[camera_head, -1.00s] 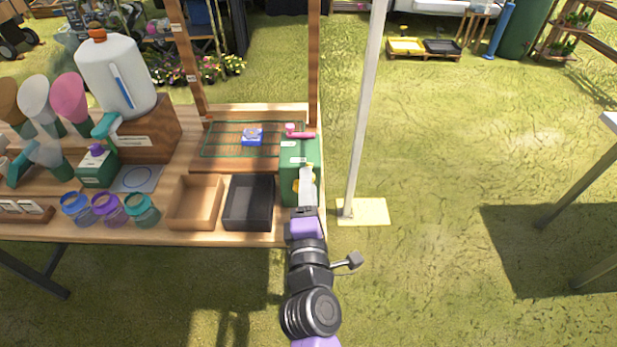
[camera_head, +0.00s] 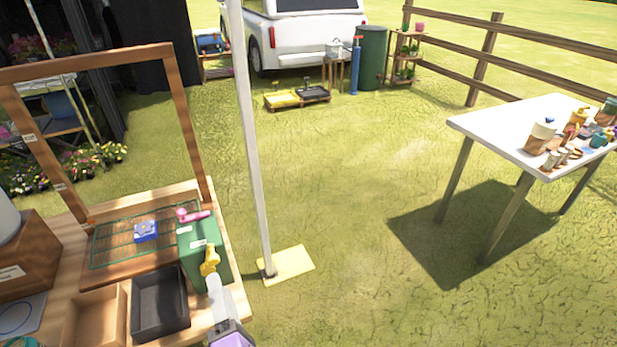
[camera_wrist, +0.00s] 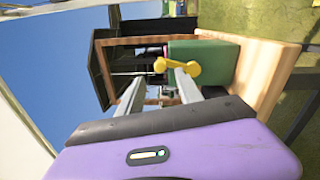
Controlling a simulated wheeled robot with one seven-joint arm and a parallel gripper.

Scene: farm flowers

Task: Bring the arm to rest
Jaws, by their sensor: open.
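My gripper (camera_head: 214,284) shows at the bottom of the head view, at the table's front right corner, beside a green box (camera_head: 190,268). In the wrist view its two pale fingers (camera_wrist: 158,85) stand apart, with nothing visible between them. A yellow knobbed piece (camera_head: 209,261) is at the green box, just beyond the fingertips. It also shows in the wrist view (camera_wrist: 178,70), near the right finger; whether they touch I cannot tell.
A black tray (camera_head: 160,325) and a wooden tray (camera_head: 95,318) sit left of the green box. A white pole (camera_head: 254,150) stands right of the wooden table. A white table (camera_head: 500,125) with several pots stands farther right, with open grass between.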

